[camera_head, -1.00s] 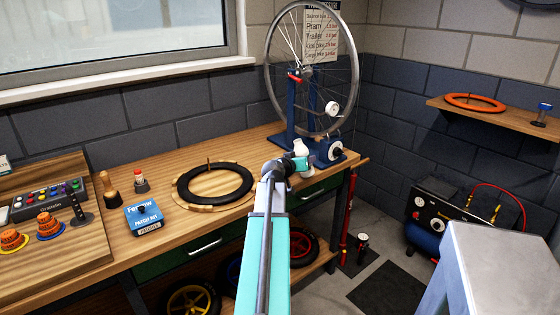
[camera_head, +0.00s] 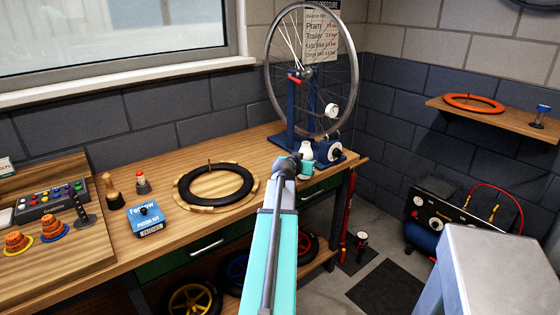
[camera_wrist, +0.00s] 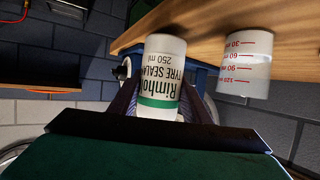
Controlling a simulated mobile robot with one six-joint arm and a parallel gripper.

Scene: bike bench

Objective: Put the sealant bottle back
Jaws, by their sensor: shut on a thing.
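The sealant bottle (camera_wrist: 160,75) is white with a green band and the words "TYRE SEALANT 250 ml". It appears upside down in the wrist view, between the two fingers of my gripper (camera_wrist: 160,108), which is shut on it. In the head view, the white bottle (camera_head: 306,150) shows just past the end of my arm, in front of the wheel stand at the bench's right end. My wrist hides part of the gripper there. I cannot tell whether the bottle touches the bench.
A clear measuring cup (camera_wrist: 246,66) with red marks is beside the bottle in the wrist view, against the wooden bench. The blue wheel stand (camera_head: 291,128) is close behind. A black tyre (camera_head: 215,197) and a blue patch kit box (camera_head: 146,219) lie left on the bench.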

